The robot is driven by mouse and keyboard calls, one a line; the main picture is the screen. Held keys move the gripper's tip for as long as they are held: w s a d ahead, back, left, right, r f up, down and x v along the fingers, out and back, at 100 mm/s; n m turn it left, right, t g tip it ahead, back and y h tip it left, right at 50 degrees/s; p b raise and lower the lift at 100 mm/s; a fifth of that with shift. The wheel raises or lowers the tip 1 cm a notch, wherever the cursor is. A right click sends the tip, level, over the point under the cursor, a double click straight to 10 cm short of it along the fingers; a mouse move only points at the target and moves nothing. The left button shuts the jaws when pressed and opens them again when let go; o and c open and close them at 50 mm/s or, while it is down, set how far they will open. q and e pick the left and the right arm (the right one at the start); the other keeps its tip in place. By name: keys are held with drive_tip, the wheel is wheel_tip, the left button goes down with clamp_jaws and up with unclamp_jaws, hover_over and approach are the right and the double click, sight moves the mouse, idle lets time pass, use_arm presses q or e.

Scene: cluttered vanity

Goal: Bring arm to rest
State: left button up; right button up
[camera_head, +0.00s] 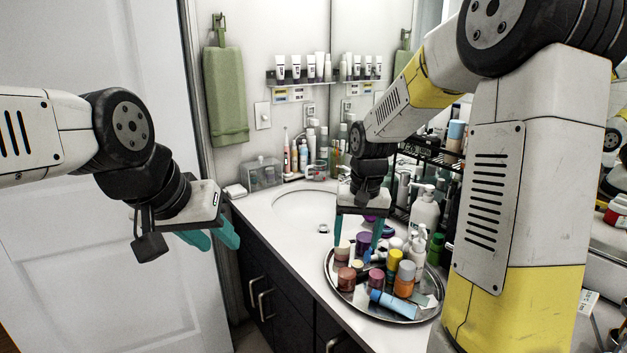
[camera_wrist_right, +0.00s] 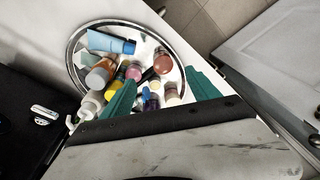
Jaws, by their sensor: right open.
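My right gripper (camera_head: 357,243) hangs down over the back part of a round metal tray (camera_head: 334,283) on the vanity counter. Its teal fingers are apart, and it also shows in the right wrist view (camera_wrist_right: 163,97), where I see no item held between the fingers. The tray (camera_wrist_right: 73,50) carries several small bottles and jars, among them a blue tube (camera_head: 393,304) lying near its front. My left gripper (camera_head: 213,237) is at the left, off the counter, in front of the white door. Its teal fingers are seen from the side, and the gap between them is unclear.
The sink (camera_head: 305,208) lies behind the tray. A white pump bottle (camera_head: 424,212) and a crowded black rack (camera_head: 432,155) stand close to the right arm. A clear box (camera_head: 263,174) sits at the counter's back left. A green towel (camera_head: 225,95) hangs on the wall.

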drive_tip(key=s+d+r+t, duration=0.1)
drive_tip(key=s+r+t, duration=0.1)
drive_tip(key=s+r, duration=0.4)
drive_tip(key=s+d+r+n+t+y, duration=0.1)
drive_tip(key=s+r+t, duration=0.1)
drive_tip(key=s+r, duration=0.4)
drive_tip(key=s, duration=0.5)
drive_tip(key=shift+s+r+t+y, duration=0.3)
drive_tip(key=shift+s+r+t, duration=0.05)
drive_tip(key=shift+r+t, duration=0.05)
